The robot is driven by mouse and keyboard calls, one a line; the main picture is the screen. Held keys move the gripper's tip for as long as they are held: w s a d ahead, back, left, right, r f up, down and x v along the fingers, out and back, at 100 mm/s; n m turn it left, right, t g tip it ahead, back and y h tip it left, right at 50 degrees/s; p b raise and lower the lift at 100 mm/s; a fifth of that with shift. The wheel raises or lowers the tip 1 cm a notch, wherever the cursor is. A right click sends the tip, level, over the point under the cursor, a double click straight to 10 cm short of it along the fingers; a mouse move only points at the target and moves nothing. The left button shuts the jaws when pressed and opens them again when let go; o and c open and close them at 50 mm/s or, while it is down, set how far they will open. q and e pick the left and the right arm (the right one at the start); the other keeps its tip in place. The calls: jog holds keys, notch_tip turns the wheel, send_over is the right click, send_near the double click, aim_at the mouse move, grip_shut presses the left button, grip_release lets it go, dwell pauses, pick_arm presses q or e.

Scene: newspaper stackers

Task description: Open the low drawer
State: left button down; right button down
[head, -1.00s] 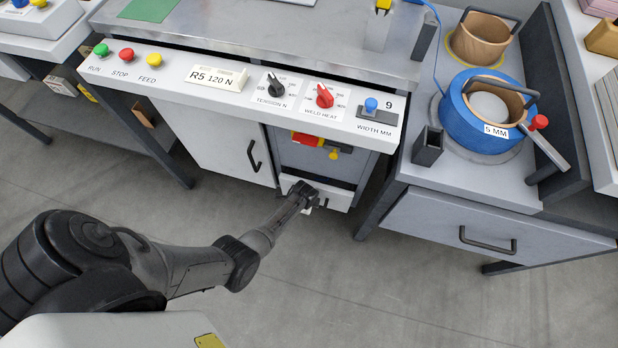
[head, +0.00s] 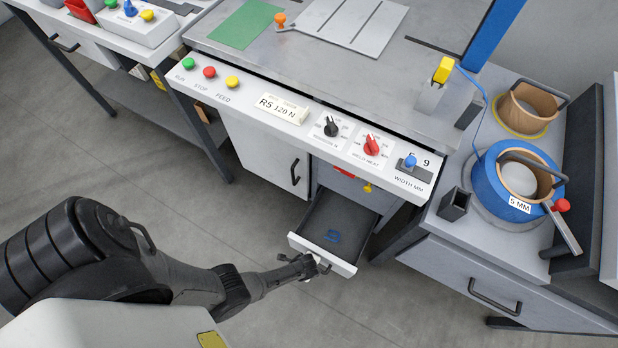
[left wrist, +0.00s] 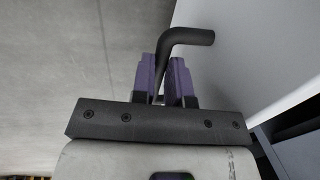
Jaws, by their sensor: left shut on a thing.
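The low drawer (head: 340,222) under the machine is pulled out, and its dark inside shows with a small blue item (head: 332,236) on its floor. Its white front (head: 345,266) faces my left arm. My left gripper (head: 312,262) is at that front. In the left wrist view the gripper's purple-lined fingers (left wrist: 168,82) are shut on the dark bar handle (left wrist: 186,38), which bends to the right. The drawer front also shows in the left wrist view (left wrist: 250,45). My right gripper is in neither view.
A white cabinet door with a dark handle (head: 295,171) is left of the drawer. The control panel (head: 240,90) overhangs it. A side table with its own drawer (head: 490,285) stands at the right. Grey floor (head: 240,215) lies open in front.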

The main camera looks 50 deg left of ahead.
pick_arm(q)
jog(key=shift+s+d, duration=0.2)
jog(key=shift+s, duration=0.35)
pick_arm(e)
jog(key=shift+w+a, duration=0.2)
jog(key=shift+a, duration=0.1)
pick_arm(q)
jog(key=c, duration=1.1)
grip_release()
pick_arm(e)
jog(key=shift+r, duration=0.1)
pick_arm(q)
jog(key=r+p, duration=0.3)
jog(key=r, duration=0.1)
jog(key=s+r+p, duration=0.1)
jog(key=r+p, duration=0.3)
jog(key=r, duration=0.1)
jog(key=s+d+r+p, duration=0.1)
jog(key=r+p, duration=0.2)
jog(key=r, duration=0.1)
jog(key=shift+s+r+p, duration=0.25)
jog(key=shift+p, duration=0.05)
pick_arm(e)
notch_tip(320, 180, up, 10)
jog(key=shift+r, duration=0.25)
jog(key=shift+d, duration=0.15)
